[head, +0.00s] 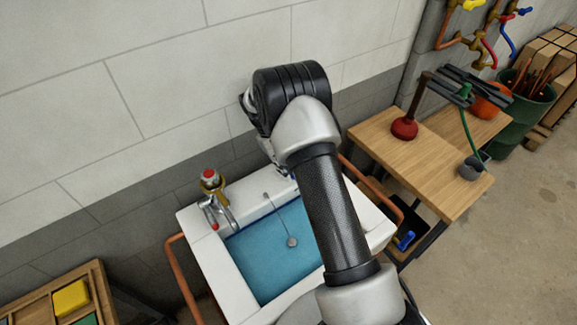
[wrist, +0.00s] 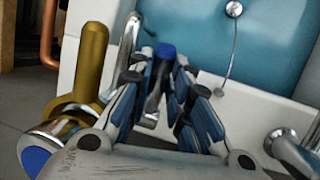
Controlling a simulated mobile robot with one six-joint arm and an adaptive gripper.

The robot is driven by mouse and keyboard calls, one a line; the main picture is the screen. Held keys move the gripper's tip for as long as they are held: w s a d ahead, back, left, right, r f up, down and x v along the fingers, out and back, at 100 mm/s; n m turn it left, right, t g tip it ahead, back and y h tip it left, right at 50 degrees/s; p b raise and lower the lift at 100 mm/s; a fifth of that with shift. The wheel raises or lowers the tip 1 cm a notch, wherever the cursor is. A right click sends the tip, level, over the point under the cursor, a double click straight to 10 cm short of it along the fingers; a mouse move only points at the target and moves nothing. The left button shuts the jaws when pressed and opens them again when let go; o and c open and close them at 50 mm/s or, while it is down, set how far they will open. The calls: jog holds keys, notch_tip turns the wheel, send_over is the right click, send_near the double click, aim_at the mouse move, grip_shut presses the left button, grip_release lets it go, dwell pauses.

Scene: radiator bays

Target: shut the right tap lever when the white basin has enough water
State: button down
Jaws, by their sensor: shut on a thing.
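The white basin (head: 214,279) holds blue water (head: 262,262) across its inside; I cannot tell the exact depth. A plug on a chain (head: 292,241) shows over the water. The left tap (head: 211,190), with a red mark, stands on the back left rim. The right tap is hidden behind my arm in the head view. In the wrist view its brass body (wrist: 88,65) and blue cap (wrist: 36,160) show at left. My gripper (wrist: 160,88) is shut on the right tap lever (wrist: 166,52), dark with a blue tip. No water stream is clearly visible.
Copper rails (head: 179,270) flank the basin. A wooden table (head: 440,190) with a red plunger (head: 404,128) stands to the right. A wooden tray (head: 35,302) with coloured blocks is at lower left. A wall closes off the back.

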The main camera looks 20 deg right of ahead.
jog(key=c, duration=1.5)
grip_release()
